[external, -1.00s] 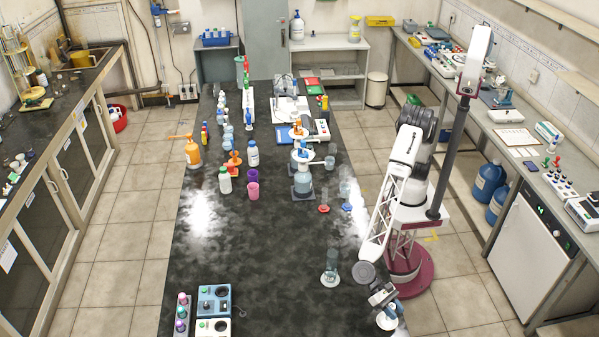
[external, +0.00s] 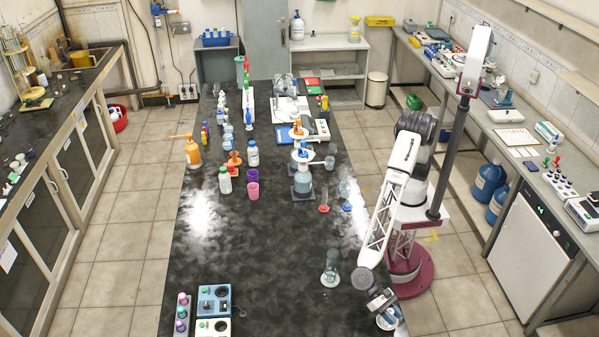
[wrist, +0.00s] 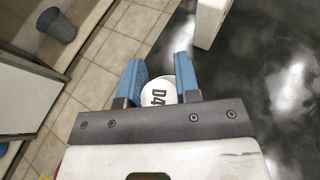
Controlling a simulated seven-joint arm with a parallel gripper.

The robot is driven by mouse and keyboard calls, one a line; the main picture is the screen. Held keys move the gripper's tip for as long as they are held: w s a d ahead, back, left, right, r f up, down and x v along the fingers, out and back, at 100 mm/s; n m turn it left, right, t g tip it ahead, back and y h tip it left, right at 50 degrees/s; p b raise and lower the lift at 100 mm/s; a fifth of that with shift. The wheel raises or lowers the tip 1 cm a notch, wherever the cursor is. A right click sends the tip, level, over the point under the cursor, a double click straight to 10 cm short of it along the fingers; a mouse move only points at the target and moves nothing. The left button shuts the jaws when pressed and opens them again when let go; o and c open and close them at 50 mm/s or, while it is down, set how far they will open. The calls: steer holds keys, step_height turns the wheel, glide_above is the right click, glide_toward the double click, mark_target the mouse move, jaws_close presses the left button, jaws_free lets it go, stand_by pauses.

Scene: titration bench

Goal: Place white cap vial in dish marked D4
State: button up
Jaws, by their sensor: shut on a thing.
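The dish marked D4 (wrist: 156,96) is white and round. In the wrist view it shows between my blue fingers, with its black letters turned sideways. In the external view the dish (external: 389,322) is at the near right edge of the dark bench. My gripper (external: 382,304) is low, just over it; in the wrist view my gripper (wrist: 159,66) has its fingers a short gap apart, shut on the white cap vial. I cannot pick out the vial clearly in either view, nor tell whether it touches the dish.
A clear glass vessel (external: 330,268) on a white base stands left of my gripper. Control boxes (external: 214,300) are at the near left of the bench. Bottles and cups stand farther back. The middle of the bench is clear.

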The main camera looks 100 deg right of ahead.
steer(key=shift+f, duration=0.15)
steer(key=o, duration=0.9)
steer(key=shift+r, duration=0.2)
steer(key=shift+w+d+r, duration=0.2)
steer(key=shift+w+d, duration=0.1)
steer(key=shift+d, duration=0.1)
steer(key=v, duration=0.4)
steer(key=shift+r, duration=0.4)
step_height(320, 180, up, 6)
steer(key=shift+s+r, duration=0.1)
